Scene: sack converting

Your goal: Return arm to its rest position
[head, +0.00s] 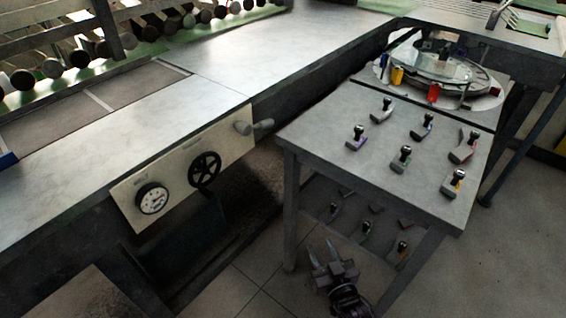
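My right gripper (322,250) shows at the bottom of the head view, low over the floor in front of the small grey table (420,190). Its two pale fingers are apart, with nothing between them. It is clear of the tabletop, and the lower shelf is close behind it in the picture. My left gripper and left arm are not in view.
Several black-knobbed hand tools (401,158) stand on the small table, with more on its lower shelf. A long metal bench (150,110) runs along the left. Its front panel carries a gauge (151,198) and a black handwheel (205,169). A round turntable (440,75) stands behind.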

